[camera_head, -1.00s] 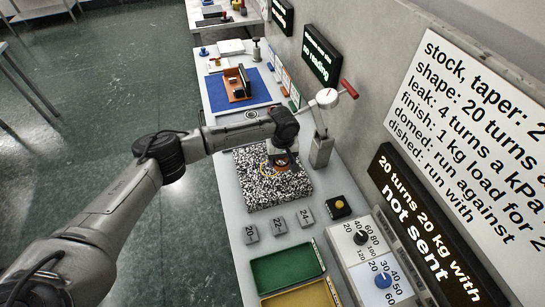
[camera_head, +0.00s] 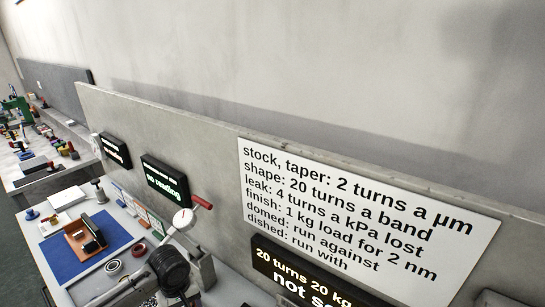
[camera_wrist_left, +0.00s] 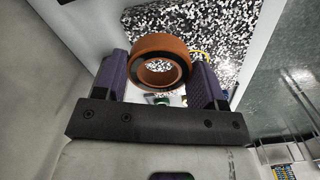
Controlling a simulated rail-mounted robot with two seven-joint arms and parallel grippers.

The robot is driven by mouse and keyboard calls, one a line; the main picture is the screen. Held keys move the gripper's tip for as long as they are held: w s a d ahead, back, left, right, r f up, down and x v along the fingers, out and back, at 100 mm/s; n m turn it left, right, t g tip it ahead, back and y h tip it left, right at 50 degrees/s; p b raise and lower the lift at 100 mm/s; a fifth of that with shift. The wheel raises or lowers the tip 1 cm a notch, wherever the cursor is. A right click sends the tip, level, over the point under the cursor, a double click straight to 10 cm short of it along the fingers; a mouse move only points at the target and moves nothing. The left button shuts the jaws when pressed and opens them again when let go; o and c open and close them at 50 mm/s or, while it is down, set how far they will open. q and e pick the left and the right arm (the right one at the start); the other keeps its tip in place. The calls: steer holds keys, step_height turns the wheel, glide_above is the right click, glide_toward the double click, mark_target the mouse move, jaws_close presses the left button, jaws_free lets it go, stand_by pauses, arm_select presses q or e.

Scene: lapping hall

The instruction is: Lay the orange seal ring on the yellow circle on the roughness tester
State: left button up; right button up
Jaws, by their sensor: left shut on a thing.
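In the left wrist view, the orange seal ring (camera_wrist_left: 158,42) sits between the two dark fingers of my left gripper (camera_wrist_left: 160,70), which is shut on it. The ring's open hole faces the camera. Beyond it is a black-and-white speckled plate (camera_wrist_left: 250,35). A bit of a yellow line (camera_wrist_left: 204,50) shows on the plate beside the ring, mostly hidden. I cannot tell which item is the roughness tester. My right gripper is not in view.
A blue mat (camera_head: 60,262) carries an orange-brown device (camera_head: 76,243). A dark-rimmed ring (camera_head: 113,267) and a red ring (camera_head: 138,250) lie near it.

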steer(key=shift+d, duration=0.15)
arm_select(q)
steer(key=s+d+r+m, duration=0.6)
steer(key=s+r, duration=0.3)
steer(key=s, duration=0.1)
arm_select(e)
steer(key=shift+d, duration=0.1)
arm_select(q)
steer(key=s+r+p, duration=0.4)
steer(key=r+p, duration=1)
steer(key=r, duration=0.2)
steer(key=s+a+r+p, duration=0.1)
steer(key=s+r+p, duration=0.3)
steer(key=r+p, duration=1.1)
steer(key=shift+a+r, duration=0.2)
steer(key=shift+r, duration=0.3)
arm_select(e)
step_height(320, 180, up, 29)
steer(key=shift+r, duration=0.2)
